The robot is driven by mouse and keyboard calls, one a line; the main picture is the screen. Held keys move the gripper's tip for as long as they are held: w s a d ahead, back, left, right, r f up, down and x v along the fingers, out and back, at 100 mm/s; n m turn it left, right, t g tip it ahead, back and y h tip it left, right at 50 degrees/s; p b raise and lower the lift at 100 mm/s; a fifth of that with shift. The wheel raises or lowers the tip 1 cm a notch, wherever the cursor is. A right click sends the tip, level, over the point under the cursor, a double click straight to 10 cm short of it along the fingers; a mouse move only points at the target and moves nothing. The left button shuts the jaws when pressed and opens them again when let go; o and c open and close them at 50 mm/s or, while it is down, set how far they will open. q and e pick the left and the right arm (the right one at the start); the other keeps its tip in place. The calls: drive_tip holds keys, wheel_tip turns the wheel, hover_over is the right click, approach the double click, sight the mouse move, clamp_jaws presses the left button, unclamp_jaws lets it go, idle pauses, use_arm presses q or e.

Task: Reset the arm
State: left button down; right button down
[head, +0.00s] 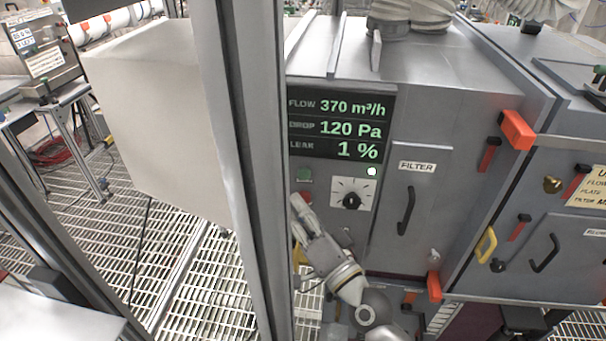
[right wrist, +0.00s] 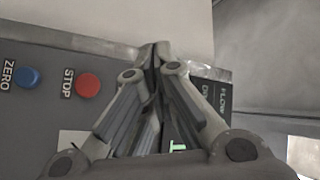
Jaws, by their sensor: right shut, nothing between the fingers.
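My right gripper (head: 299,206) is in front of the control panel of a grey filter cabinet (head: 440,120), just left of a black rotary knob (head: 351,201). Its fingers are shut with nothing between them, and the right wrist view shows the tips together (right wrist: 155,52). In that view a red STOP button (right wrist: 89,86) and a blue ZERO button (right wrist: 28,77) lie left of the fingers. I cannot tell whether the tips touch the cabinet. My left gripper is not in view.
A lit display (head: 340,125) reads flow 370 m³/h, drop 120 Pa, leak 1 %. A metal post (head: 240,150) stands close to the gripper's left, with a large pale box (head: 150,120) beyond. A filter door handle (head: 406,211) and orange latch (head: 517,130) stick out at right.

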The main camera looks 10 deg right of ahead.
drive_tip(key=shift+f, duration=0.1)
idle(0.6)
drive_tip(key=s+f+n+g+h, duration=0.1)
drive_tip(key=s+f+n+g, duration=0.9)
drive_tip(key=f, duration=0.5)
drive_tip(key=s+d+f+g+h, duration=0.3)
drive_tip(key=s+d, duration=0.2)
drive_tip(key=s, duration=0.3)
drive_tip(key=s+d+f+g+h, duration=0.2)
drive_tip(key=s+d+f+h, duration=0.2)
drive_tip(key=s+d, duration=0.25)
wheel_tip(320, 180, down, 27)
drive_tip(key=s+g, duration=0.2)
drive_tip(key=s+d+f+g, duration=0.1)
drive_tip(key=s+d+f, duration=0.1)
drive_tip(key=s+f, duration=1.3)
drive_tip(key=shift+s+d+f, duration=0.15)
drive_tip(key=shift+s+f, duration=0.15)
drive_tip(key=shift+s, duration=0.7)
